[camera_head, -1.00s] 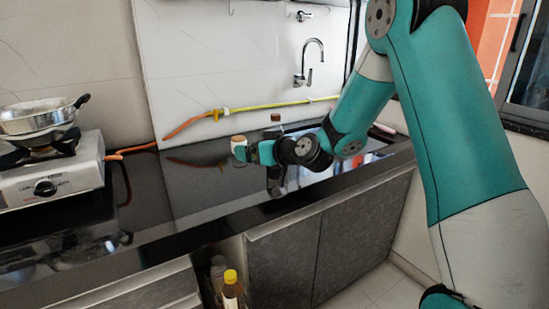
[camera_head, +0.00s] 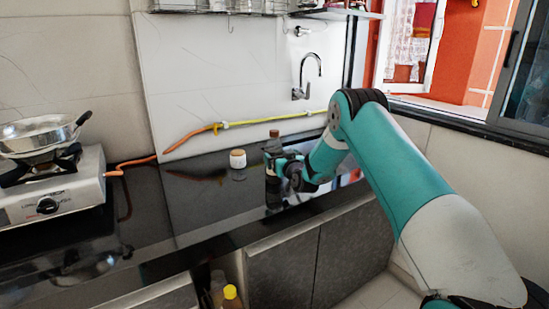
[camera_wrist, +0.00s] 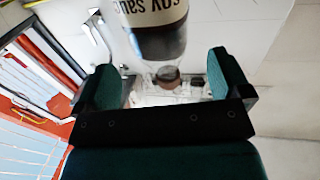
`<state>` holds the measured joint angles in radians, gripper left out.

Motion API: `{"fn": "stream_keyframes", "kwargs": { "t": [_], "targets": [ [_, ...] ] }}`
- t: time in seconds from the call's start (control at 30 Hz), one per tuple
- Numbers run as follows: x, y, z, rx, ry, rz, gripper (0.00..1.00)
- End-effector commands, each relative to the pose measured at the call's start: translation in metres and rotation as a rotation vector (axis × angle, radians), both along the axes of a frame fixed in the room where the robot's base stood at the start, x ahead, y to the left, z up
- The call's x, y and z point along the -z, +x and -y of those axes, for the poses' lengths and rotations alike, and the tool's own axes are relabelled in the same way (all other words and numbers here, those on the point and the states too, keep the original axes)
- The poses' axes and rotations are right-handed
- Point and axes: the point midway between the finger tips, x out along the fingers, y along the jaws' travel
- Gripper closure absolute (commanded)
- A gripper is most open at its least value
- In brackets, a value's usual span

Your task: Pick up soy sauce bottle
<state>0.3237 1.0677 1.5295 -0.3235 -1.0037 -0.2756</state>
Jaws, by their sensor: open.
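The soy sauce bottle (camera_head: 273,144) stands on the dark counter, with its brown cap and upper part showing above my gripper (camera_head: 272,172). My gripper hides much of its lower body in the head view. In the wrist view, the bottle (camera_wrist: 160,28) shows a pale label reading "soy sauce", a dark band and a clear narrowing neck. The cap end lies toward the gap between the two teal fingers of my gripper (camera_wrist: 168,82). The fingers are spread apart, with visible room on both sides of the neck. I cannot tell whether the bottle is fully between them.
A white jar with a tan lid (camera_head: 238,160) stands just left of my gripper. A gas stove (camera_head: 52,190) with a metal pan (camera_head: 38,136) is at the left. The tap (camera_head: 306,78) is on the wall behind. A yellow-capped bottle (camera_head: 231,293) stands low below the counter.

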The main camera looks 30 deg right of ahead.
Motion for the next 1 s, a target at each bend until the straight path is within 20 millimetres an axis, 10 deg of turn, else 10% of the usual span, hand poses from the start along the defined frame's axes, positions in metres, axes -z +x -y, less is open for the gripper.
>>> {"fn": "stream_keyframes", "kwargs": {
  "t": [0.87, 1.0],
  "targets": [
    [-0.001, 0.057, 0.008, 0.000, 0.000, -0.002, 0.04],
    [-0.001, 0.057, 0.008, 0.000, 0.000, -0.001, 0.34]
  ]
}}
